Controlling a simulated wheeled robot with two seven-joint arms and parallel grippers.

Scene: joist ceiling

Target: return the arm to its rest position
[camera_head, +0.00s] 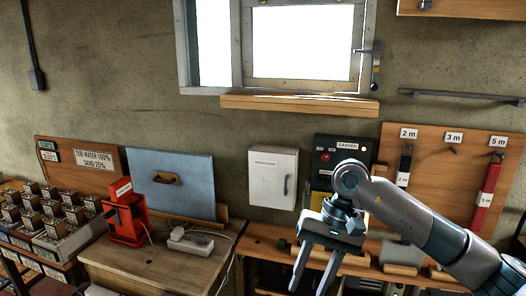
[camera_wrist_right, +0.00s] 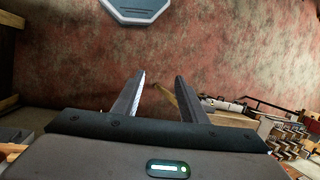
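My right arm comes in from the right edge of the head view. Its gripper (camera_head: 313,270) hangs downward in front of the bench along the back wall. Its two fingers are spread apart with nothing between them. In the right wrist view the same gripper (camera_wrist_right: 157,98) shows both fingers apart and empty, with a reddish, worn surface beyond. My left arm and gripper are not in view.
The wooden bench (camera_head: 262,240) stands behind the right gripper. A garden control panel (camera_head: 325,158), a white cabinet (camera_head: 273,178) and a board with hanging straps (camera_head: 450,160) are behind. A red device (camera_head: 125,215) and a power strip (camera_head: 190,240) sit left.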

